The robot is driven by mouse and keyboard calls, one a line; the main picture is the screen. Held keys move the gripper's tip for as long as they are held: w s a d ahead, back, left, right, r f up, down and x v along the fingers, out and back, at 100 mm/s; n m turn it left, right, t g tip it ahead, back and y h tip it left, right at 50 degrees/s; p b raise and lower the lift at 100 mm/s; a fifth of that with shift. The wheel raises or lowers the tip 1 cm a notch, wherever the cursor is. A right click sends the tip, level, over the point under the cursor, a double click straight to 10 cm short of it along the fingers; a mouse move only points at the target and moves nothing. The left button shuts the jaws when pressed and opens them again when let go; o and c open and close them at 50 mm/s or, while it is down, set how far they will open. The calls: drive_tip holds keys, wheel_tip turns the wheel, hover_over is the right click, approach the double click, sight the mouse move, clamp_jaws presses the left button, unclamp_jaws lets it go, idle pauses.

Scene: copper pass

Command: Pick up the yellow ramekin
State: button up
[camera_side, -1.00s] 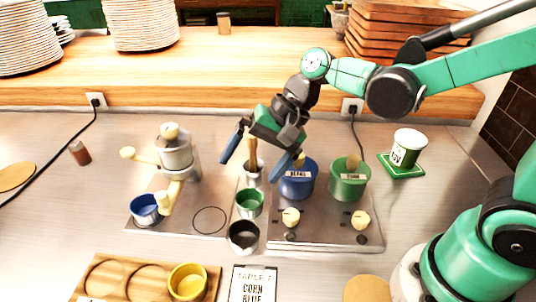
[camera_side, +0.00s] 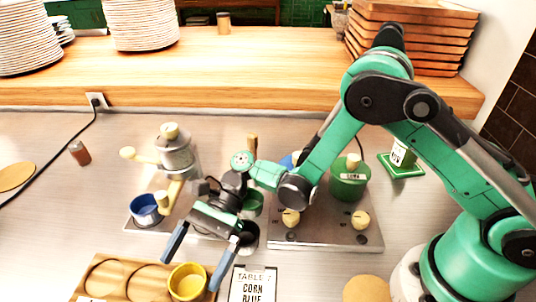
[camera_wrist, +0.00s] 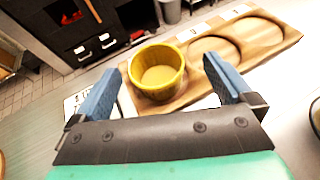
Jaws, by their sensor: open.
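The yellow ramekin (camera_side: 187,282) stands upright at the right end of a wooden board (camera_side: 106,277) with round recesses, near the front of the counter. It also shows in the wrist view (camera_wrist: 157,72), empty, beyond and between my fingertips. My gripper (camera_side: 194,268) is open, with its blue fingers pointing down toward the ramekin from behind and above it. In the wrist view, the gripper (camera_wrist: 160,78) has one finger on each side of the ramekin's line, apart from it, and nothing is held.
A blue ramekin (camera_side: 145,209) sits to the left behind. A green pot (camera_side: 349,184) stands on a metal plate (camera_side: 325,234) with knobs.

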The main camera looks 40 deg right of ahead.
sight(178, 296)
drive_tip(key=x, duration=0.4)
drive_tip(key=shift+s+a+f, duration=0.15)
drive_tip(key=shift+s+a, duration=0.05)
drive_tip(key=shift+s, duration=0.1)
drive_tip(key=c, duration=1.3)
